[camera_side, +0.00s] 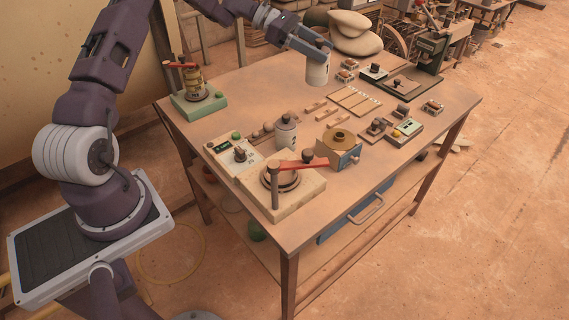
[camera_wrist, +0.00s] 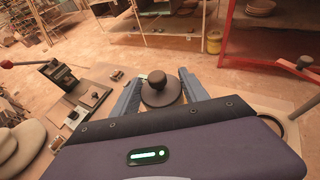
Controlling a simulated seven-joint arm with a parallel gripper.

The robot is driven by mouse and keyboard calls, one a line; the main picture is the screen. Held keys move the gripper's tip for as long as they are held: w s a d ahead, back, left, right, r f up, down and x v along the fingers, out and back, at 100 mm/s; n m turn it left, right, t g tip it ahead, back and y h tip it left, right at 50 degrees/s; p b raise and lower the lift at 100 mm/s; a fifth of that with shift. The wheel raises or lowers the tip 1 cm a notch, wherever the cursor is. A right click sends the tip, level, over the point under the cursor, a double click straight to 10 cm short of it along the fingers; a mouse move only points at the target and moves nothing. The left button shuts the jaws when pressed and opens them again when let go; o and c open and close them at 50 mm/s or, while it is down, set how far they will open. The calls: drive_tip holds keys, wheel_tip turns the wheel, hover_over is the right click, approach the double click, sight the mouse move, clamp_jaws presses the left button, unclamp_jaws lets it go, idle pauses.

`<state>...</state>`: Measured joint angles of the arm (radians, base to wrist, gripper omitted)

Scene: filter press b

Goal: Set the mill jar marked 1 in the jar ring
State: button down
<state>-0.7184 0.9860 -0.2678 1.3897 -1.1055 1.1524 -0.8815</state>
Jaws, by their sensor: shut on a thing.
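My gripper (camera_side: 318,48) is shut on a pale mill jar (camera_side: 316,72) with a dark lid at the table's back edge. A dark mark shows on the jar's side, too small to read. I cannot tell whether its base touches the table. In the wrist view, the jar's dark round lid and knob (camera_wrist: 158,88) sit between my two fingers (camera_wrist: 160,96). A dark ring sits on a beige base (camera_side: 302,197) at the front, under a red lever. I cannot tell if it is the jar ring.
A green-based device (camera_side: 197,105) with a red handle stands at the left. Wooden strips (camera_side: 355,101) and small devices fill the right side. Pale sacks (camera_side: 352,35) lie behind the held jar.

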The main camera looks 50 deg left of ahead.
drive_tip(key=shift+s+d+r, duration=0.1)
drive_tip(key=shift+s+r, duration=0.05)
drive_tip(key=shift+r, duration=0.45)
drive_tip(key=shift+s+d+r, duration=0.1)
drive_tip(key=shift+r, duration=0.45)
drive_tip(key=s+d+m+g+h, duration=0.1)
drive_tip(key=s+d+m+g, duration=0.1)
drive_tip(key=s+d, duration=0.35)
drive_tip(key=s+d+m+g, duration=0.1)
drive_tip(key=s+d, duration=0.1)
drive_tip(key=s, duration=0.6)
drive_tip(key=s+d+m+g+h, duration=0.1)
drive_tip(key=s+d+m+g, duration=0.15)
drive_tip(key=s, duration=0.45)
drive_tip(key=shift+n+t, duration=0.25)
drive_tip(key=shift+n, duration=0.2)
drive_tip(key=f, duration=1.5)
drive_tip(key=shift+d, duration=0.2)
drive_tip(key=shift+f, duration=0.1)
drive_tip(key=c, duration=0.6)
unclamp_jaws()
drive_tip(key=shift+f, duration=0.1)
